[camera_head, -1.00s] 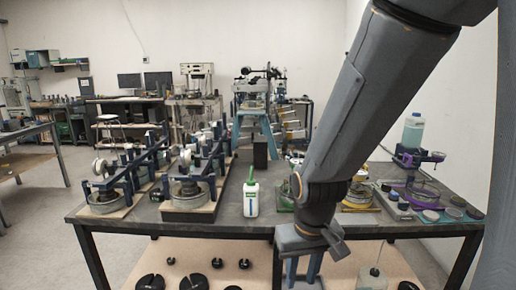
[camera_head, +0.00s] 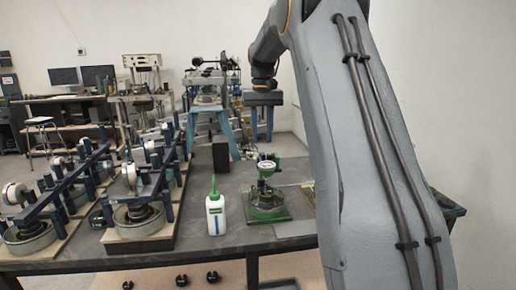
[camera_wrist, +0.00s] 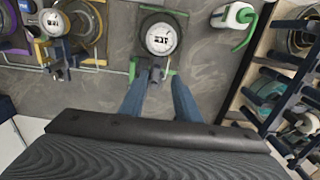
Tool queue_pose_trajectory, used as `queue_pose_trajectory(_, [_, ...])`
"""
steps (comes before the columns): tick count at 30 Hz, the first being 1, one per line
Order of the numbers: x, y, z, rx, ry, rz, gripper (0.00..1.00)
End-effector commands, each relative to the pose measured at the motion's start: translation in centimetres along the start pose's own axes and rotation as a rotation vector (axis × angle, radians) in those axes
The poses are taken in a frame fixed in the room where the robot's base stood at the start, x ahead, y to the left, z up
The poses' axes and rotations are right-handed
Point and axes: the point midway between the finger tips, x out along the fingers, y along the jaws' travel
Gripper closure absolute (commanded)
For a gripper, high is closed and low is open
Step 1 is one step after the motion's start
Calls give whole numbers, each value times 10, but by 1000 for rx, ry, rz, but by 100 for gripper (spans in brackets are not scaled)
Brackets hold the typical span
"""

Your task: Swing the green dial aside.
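The green dial (camera_head: 266,168) is a round white gauge face above a green base plate (camera_head: 285,210) on the dark table. It also shows at the top centre of the wrist view (camera_wrist: 160,38), with a green bracket around it and a metal part on the near side. My gripper (camera_head: 262,138) hangs fingers down, above and apart from the dial in the head view. In the wrist view its two blue-grey fingers (camera_wrist: 160,88) are spread with nothing held between them. The dial lies beyond the fingertips there. I cannot tell the exact height gap.
A white bottle with a green spout (camera_head: 215,212) stands left of the dial. Blue lever frames (camera_head: 140,205) stand farther left. A yellow-based device (camera_wrist: 75,25) is on the dial's other side. A black box (camera_head: 220,157) stands behind the bottle. Bare tabletop lies between bottle and green base.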

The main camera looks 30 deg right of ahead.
Motion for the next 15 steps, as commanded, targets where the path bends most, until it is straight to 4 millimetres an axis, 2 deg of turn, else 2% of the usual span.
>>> queue_pose_trajectory(3, [-6, 7, -7, 10, -4, 0, 70])
queue_pose_trajectory(6, [-2, 7, -8, 10, -7, 0, 70])
queue_pose_trajectory(15, [42, 5, -7, 7, -6, 0, 70])
